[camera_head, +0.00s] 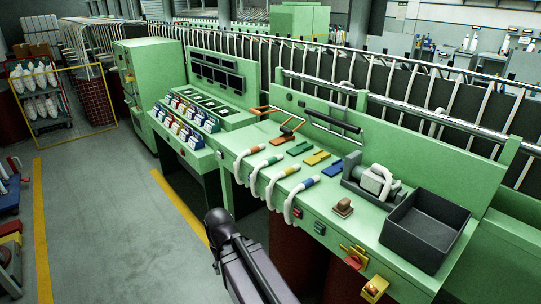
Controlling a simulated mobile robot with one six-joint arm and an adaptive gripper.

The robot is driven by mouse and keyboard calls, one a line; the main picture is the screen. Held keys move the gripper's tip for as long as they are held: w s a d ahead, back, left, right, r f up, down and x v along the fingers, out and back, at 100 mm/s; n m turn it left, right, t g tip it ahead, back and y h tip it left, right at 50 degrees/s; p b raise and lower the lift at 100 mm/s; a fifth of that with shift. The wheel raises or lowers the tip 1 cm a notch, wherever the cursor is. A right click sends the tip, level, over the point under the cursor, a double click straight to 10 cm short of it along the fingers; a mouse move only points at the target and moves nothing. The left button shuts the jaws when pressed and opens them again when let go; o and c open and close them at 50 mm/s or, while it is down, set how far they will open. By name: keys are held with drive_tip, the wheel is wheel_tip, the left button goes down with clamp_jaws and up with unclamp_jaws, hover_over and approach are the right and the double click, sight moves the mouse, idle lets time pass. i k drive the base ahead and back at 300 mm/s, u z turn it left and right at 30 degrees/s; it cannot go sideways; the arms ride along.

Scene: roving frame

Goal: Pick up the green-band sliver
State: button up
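Several white rope-like slivers hang over the front edge of the green machine table (235,148), each with a coloured band near its upper end. The green-band sliver (265,164) is the second from the left. It lies between the orange-band sliver (246,154) and the yellow-band sliver (281,176). The blue-band sliver (299,191) is the rightmost. Their lower ends curl down the front face. A dark part of my own arm rises at the bottom centre, in front of the table and apart from the slivers. I see no gripper fingers.
Coloured plates, including a green plate (300,147) and a blue plate (332,168), lie behind the slivers. A motor-like unit (374,180) and a black open bin (425,230) stand to the right. Grey floor (110,220) is clear at left.

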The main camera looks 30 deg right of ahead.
sight(273, 160)
drive_tip(key=z, duration=0.4)
drive_tip(key=i, duration=0.85)
drive_tip(key=z, duration=0.45)
